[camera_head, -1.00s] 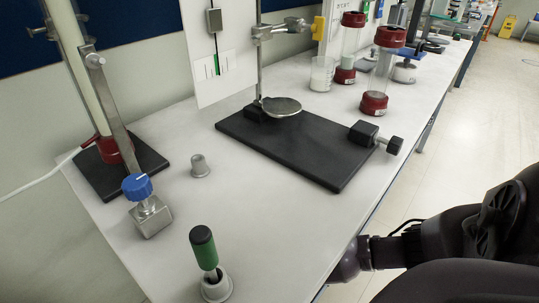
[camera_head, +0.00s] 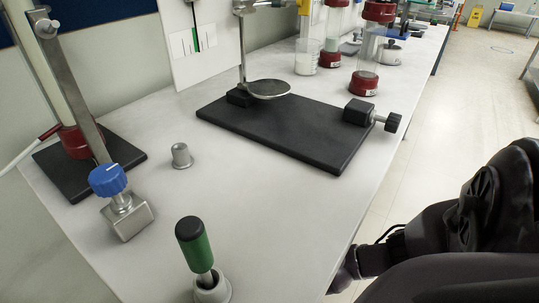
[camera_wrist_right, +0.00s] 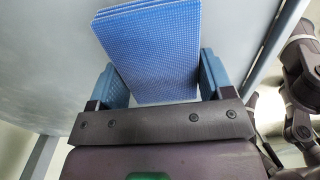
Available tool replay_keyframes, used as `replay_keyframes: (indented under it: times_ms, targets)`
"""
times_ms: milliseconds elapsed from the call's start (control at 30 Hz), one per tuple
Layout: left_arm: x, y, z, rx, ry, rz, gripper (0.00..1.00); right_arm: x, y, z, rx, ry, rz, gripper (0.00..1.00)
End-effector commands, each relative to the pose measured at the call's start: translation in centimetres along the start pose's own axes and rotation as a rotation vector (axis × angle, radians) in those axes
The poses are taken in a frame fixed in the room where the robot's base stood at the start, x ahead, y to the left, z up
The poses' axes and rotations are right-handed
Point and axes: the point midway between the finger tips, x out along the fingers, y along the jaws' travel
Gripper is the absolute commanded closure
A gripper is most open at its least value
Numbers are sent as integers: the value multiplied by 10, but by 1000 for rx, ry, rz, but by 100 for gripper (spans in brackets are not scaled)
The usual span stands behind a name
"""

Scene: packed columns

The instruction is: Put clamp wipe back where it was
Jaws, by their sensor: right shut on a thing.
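A blue, finely textured folded wipe (camera_wrist_right: 155,50), layered at its far edge, sits between the blue fingers of my right gripper (camera_wrist_right: 160,72) in the right wrist view. The gripper is shut on it, with a finger against each side. I take it to be the clamp wipe; no label shows on it. In the head view my right arm comes in at the lower right, and its gripper and the wipe are hidden beyond the bench's front edge. My left gripper is not in view.
On the white bench (camera_head: 275,185) are a black stand base (camera_head: 285,130), a green-handled tool (camera_head: 195,246) in a holder, a small metal cup (camera_head: 181,155), a blue-knobbed block (camera_head: 127,222) and a beaker (camera_head: 306,58). Bare bench lies in front of the base.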

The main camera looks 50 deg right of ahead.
Motion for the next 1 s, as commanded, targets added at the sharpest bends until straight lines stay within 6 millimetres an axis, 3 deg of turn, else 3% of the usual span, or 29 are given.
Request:
replay_keyframes:
  times_ms: [233,267,400,767,1000]
  targets:
    - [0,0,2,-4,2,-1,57,4,0,0,0,0,-1,52]
    - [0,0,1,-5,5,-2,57,4,0,0,0,0,-1,23]
    - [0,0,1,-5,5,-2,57,3,0,0,0,0,0,2]
    - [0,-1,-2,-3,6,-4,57,-2,1,0,0,0,3,1]
    - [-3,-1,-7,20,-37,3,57,-42,6,1,0,-1,15,1]
